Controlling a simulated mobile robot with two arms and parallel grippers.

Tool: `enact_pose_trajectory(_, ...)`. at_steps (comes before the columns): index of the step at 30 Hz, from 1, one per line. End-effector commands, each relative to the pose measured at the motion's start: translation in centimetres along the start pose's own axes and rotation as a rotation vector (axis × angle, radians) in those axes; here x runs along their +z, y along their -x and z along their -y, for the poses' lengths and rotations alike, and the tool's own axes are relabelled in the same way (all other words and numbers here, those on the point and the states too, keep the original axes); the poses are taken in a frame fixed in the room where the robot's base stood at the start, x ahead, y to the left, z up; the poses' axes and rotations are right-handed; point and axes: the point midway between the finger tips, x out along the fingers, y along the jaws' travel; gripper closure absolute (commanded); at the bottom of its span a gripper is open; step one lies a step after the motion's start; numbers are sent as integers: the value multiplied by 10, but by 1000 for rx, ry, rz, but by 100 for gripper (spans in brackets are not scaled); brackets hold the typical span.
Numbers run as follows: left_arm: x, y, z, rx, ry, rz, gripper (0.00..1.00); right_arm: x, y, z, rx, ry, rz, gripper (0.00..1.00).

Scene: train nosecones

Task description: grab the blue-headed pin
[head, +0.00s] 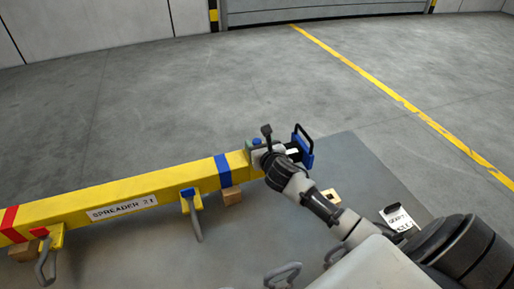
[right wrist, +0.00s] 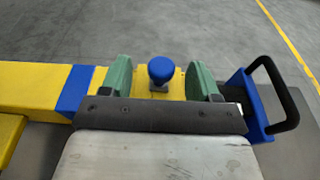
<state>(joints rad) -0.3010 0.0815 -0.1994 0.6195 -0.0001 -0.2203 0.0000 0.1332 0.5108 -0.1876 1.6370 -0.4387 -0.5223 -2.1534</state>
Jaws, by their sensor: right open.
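The blue-headed pin (right wrist: 161,69) stands upright in the yellow spreader beam, with a round blue head on a short grey stem. In the head view its small blue head (head: 257,141) shows near the beam's right end, partly crowded by my gripper. My right gripper (right wrist: 159,65) is open, with one green finger on each side of the pin and a visible gap to both. In the head view the right gripper (head: 253,147) is at the beam's end and small. My left gripper is not in view.
The yellow spreader beam (head: 110,192) has red and blue bands and hanging shackles. A blue part with a black handle (head: 304,147) is just right of my gripper; it also shows in the wrist view (right wrist: 256,106). A paper tag (head: 398,219) lies at the right.

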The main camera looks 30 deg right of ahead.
Motion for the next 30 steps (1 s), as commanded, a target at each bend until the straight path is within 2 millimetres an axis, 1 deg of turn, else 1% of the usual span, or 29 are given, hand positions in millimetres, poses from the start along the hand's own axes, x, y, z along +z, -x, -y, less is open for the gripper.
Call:
enact_pose_trajectory(4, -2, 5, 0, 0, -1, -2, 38, -3, -19, 2, -3, -4, -1, 39)
enact_pose_trajectory(9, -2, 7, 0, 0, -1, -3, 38, -5, -40, 2, -2, -3, 0, 39)
enact_pose_trajectory(13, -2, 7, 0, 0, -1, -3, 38, -5, -46, 2, -1, -1, 0, 39)
enact_pose_trajectory(20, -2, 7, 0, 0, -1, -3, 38, -6, -47, 2, -1, 0, -1, 39)
enact_pose_trajectory(30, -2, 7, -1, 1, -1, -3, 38, -6, -46, 2, -1, 0, -1, 91)
